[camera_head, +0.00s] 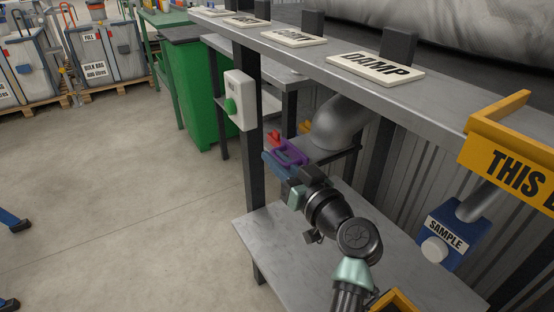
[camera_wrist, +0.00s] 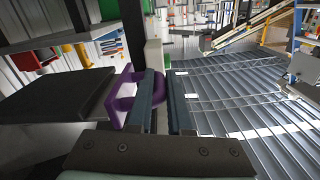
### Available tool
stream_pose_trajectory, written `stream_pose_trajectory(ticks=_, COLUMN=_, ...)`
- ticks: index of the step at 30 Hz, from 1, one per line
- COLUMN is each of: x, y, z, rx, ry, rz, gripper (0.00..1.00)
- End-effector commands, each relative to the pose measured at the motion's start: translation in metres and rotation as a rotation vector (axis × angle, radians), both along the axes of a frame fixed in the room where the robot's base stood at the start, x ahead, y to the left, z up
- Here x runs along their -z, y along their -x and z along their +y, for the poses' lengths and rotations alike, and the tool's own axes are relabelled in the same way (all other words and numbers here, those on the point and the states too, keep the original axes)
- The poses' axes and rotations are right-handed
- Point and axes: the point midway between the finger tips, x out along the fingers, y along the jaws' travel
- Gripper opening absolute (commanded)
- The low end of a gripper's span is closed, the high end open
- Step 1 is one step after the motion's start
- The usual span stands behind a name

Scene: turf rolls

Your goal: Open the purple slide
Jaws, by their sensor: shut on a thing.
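The purple slide (camera_head: 290,152) shows a loop handle in the head view, beside the grey duct under the bench. In the wrist view the purple slide (camera_wrist: 121,92) stands left of centre, with a dark flat plate at its left. My gripper (camera_head: 278,165) is at the handle, reaching in from the lower right. In the wrist view the blue-grey fingers of my gripper (camera_wrist: 162,88) are close together and shut on the purple handle. The part of the handle between the fingers is hidden. I cannot tell how far the slide is out.
A red part (camera_head: 275,137) sits just behind the purple slide. A dark post with a switch box (camera_head: 240,99) stands to the left. The shelf with the DAMP sign (camera_head: 376,68) runs above, and a grey lower table (camera_head: 300,250) lies below. A blue SAMPLE box (camera_head: 450,232) is at right.

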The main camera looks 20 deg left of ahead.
Motion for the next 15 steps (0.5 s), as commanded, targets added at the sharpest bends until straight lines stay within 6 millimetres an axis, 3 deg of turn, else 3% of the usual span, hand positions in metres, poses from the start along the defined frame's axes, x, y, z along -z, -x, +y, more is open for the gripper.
stream_pose_trajectory(ticks=8, x=0.001, y=0.001, z=0.000, rx=0.000, ry=0.000, rz=0.003, gripper=0.00)
stream_pose_trajectory(ticks=15, x=0.002, y=0.028, z=0.021, rx=-0.004, ry=0.002, rz=0.003, gripper=0.00)
